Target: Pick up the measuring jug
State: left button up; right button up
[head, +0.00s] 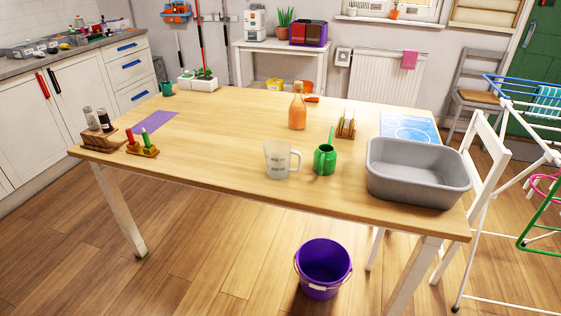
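The measuring jug (277,161) is a translucent whitish cup with dark markings. It stands upright near the front edge of the wooden table (215,145), with its handle to the right. Neither of my grippers shows in the head view.
A grey basin (418,172) sits at the table's right end. An orange bottle (298,108) and a small wooden rack (346,126) stand behind the jug. Wooden holders (142,150) stand at the left. A purple bucket (323,268) is on the floor in front. The table left of the jug is clear.

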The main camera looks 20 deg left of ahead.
aim_at(282, 160)
jog(key=i+l+u, duration=0.15)
jog(key=u, duration=2.1)
jog(key=l, duration=0.45)
jog(key=k+l, duration=0.15)
jog(key=l, duration=0.3)
